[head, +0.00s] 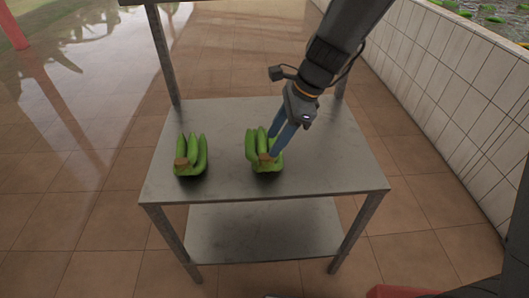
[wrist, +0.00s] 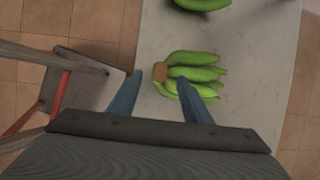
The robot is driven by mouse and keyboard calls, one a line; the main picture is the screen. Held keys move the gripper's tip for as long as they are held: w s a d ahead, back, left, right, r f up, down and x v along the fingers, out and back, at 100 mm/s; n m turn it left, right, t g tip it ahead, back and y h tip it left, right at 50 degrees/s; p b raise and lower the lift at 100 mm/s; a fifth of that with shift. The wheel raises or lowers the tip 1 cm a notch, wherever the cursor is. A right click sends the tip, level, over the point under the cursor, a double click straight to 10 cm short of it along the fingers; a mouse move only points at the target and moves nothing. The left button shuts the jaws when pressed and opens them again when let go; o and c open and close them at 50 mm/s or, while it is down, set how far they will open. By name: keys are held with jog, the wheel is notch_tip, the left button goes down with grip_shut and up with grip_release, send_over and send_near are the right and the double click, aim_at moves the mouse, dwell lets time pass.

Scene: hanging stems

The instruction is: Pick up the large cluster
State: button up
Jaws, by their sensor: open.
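Two green banana clusters lie on the grey metal table (head: 225,190). The right cluster (head: 252,146) looks slightly fuller and is probably the large one; in the wrist view it also shows (wrist: 198,74), with its brown cut stem (wrist: 160,72) towards my gripper. The other cluster (head: 200,155) is on the left and shows partly at the top of the wrist view (wrist: 203,3). My gripper (head: 271,154) is open, its blue fingers pointing down over the right cluster's stem end. In the wrist view the fingers (wrist: 160,78) stand apart with the stem between their tips; contact cannot be told.
The table has a lower shelf (head: 262,230) and upright posts at the back. The tabletop between and in front of the clusters is clear. A white tiled wall (head: 455,80) runs along the right. Tiled floor surrounds the table.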

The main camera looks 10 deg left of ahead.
aim_at(266, 156)
jog(key=shift+d+p+x, duration=0.15)
jog(key=shift+p+x, duration=0.15)
jog(key=shift+x, duration=1.2)
jog(key=shift+d+p+x, duration=0.1)
jog(key=shift+p+x, duration=0.2)
jog(key=shift+x, duration=1.15)
jog(key=shift+w+f, duration=0.15)
jog(key=shift+w, duration=0.1)
grip_shut()
